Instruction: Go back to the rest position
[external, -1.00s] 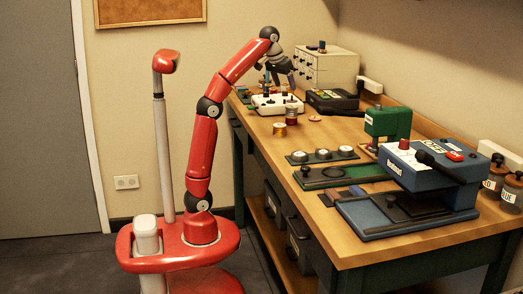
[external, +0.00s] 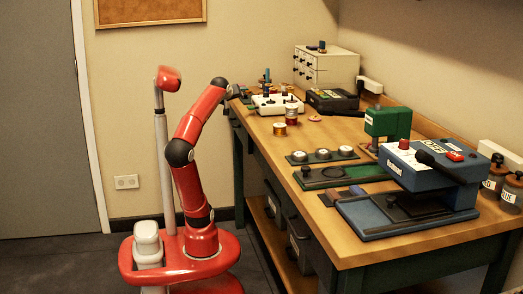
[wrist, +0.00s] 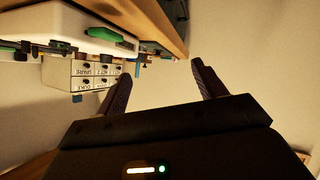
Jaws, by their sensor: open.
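My gripper (wrist: 158,88) shows in the wrist view with its two dark fingers spread apart and nothing between them. The wrist view is tilted, with the table edge at the top.
The wooden table (external: 340,225) stands to the right. The floor before the grey door (external: 38,120) is clear.

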